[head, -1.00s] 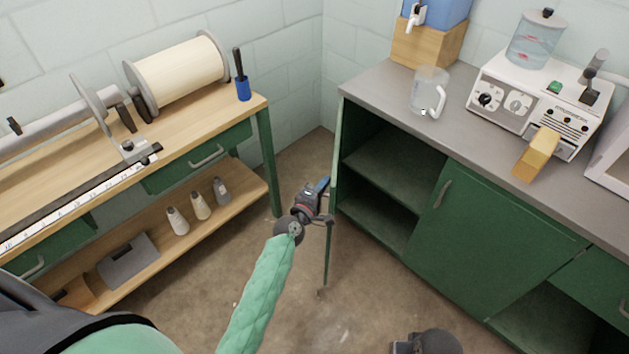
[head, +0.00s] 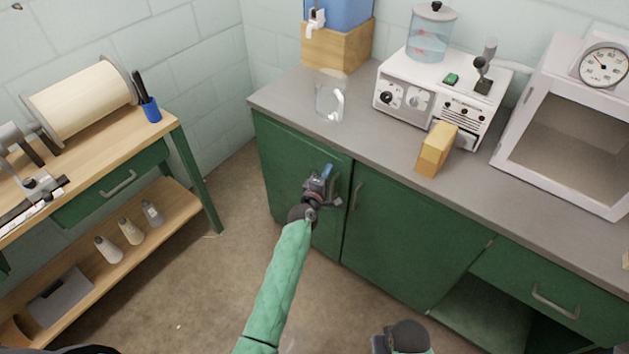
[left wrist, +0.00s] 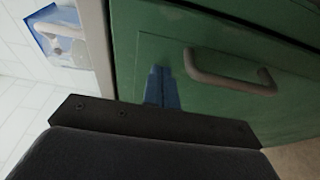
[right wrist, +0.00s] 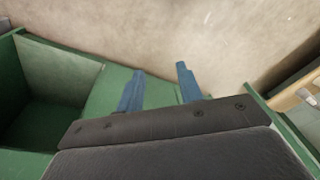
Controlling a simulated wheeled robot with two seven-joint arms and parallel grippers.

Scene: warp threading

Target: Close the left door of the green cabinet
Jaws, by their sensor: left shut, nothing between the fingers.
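The green cabinet (head: 405,240) stands along the right wall under a grey counter. Its left door (head: 282,160) covers the left compartment and looks flush or nearly flush with the front. My left gripper (head: 324,178) is shut and empty, at the door's front near its right edge. In the left wrist view, the blue fingertips (left wrist: 162,86) are together against or very near the green panel, beside the door handle (left wrist: 230,72), not around it. My right gripper (right wrist: 158,84) is open and empty, low in front of the cabinet.
The right door (head: 410,235) is closed beside it; an open lower compartment (head: 480,310) lies further right. A glass mug (head: 329,98), a white machine (head: 435,100) and a yellow block (head: 437,148) stand on the counter. A wooden workbench (head: 150,150) is at left, with floor between.

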